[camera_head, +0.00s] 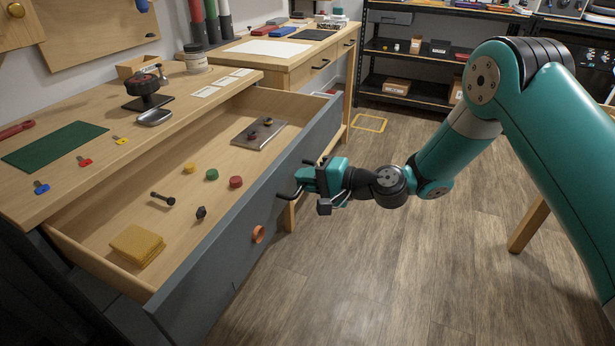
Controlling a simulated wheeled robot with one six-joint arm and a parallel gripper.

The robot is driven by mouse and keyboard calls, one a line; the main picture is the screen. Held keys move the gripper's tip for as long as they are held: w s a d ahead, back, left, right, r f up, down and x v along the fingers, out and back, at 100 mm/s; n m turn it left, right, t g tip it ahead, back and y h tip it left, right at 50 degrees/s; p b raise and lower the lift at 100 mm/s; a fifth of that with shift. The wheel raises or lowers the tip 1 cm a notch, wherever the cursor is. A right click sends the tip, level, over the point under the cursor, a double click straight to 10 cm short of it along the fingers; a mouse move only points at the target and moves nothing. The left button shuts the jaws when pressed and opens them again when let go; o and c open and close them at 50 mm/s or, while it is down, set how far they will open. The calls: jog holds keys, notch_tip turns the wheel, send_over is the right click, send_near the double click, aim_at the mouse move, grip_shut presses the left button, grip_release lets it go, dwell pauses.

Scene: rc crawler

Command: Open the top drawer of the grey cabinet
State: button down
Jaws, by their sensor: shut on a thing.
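The top drawer (190,270) of the grey cabinet stands far open, with its grey front panel out over the floor and its wooden inside showing. My gripper (290,184) is at the outer face of the drawer front, right of its middle. It is shut on the drawer's handle, which is mostly hidden by the fingers. Inside the drawer lie a metal plate (259,134), small yellow, green and red round pieces, dark bolts and a yellow pad (137,245).
The wooden bench top (60,180) above the drawer carries a green mat (54,145), small coloured tools and a black stand (147,93). A second bench (290,65) and dark shelves (420,60) stand behind. The wood floor (400,270) right of the drawer is clear.

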jog(key=shift+s+a, duration=0.2)
jog(key=shift+s, duration=0.05)
jog(key=c, duration=1.2)
grip_release()
jog(key=shift+w+d, duration=0.1)
jog(key=v, duration=1.7)
jog(key=shift+d, duration=0.2)
